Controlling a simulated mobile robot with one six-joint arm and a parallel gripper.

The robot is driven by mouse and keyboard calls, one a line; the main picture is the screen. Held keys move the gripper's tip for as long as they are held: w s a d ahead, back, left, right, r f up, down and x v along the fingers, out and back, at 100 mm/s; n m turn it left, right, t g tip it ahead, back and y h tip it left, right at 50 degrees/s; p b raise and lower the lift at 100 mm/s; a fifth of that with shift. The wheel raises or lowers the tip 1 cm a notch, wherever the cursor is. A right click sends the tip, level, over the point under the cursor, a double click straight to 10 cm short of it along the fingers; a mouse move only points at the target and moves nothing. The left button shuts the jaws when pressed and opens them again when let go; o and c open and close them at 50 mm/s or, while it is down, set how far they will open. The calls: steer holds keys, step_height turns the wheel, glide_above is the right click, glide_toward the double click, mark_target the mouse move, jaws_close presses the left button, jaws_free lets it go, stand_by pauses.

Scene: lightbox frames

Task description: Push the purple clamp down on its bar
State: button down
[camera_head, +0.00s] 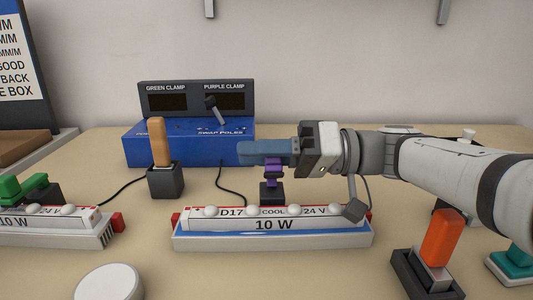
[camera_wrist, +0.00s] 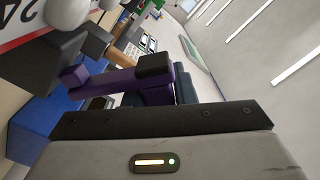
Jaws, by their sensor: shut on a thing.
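The purple clamp (camera_head: 273,173) stands on a black block (camera_head: 272,193) at the back of the middle light bar (camera_head: 230,241), which reads "10 W". My gripper (camera_head: 250,152) comes in from the right, with its blue-grey fingers level across the top of the clamp. It is shut on the clamp's upper part, which the fingers hide in the head view. In the wrist view the purple clamp (camera_wrist: 118,83) runs as a long arm with a black end piece, close in front of my gripper. I cannot tell if the clamp touches the bar's face.
A blue box (camera_head: 150,145) with a "GREEN CLAMP / PURPLE CLAMP" display and a lever stands behind. A green clamp (camera_head: 22,190) and another bar are at far left. An orange-handled piece (camera_head: 442,238) is at right front.

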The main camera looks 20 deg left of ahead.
steer(key=c, duration=1.2)
jaws_free()
steer(key=shift+s, duration=0.1)
steer(key=shift+c, duration=0.2)
steer(key=shift+d, duration=0.15)
steer(key=p+v, duration=0.2)
steer(key=v, duration=0.5)
steer(key=shift+d, duration=0.3)
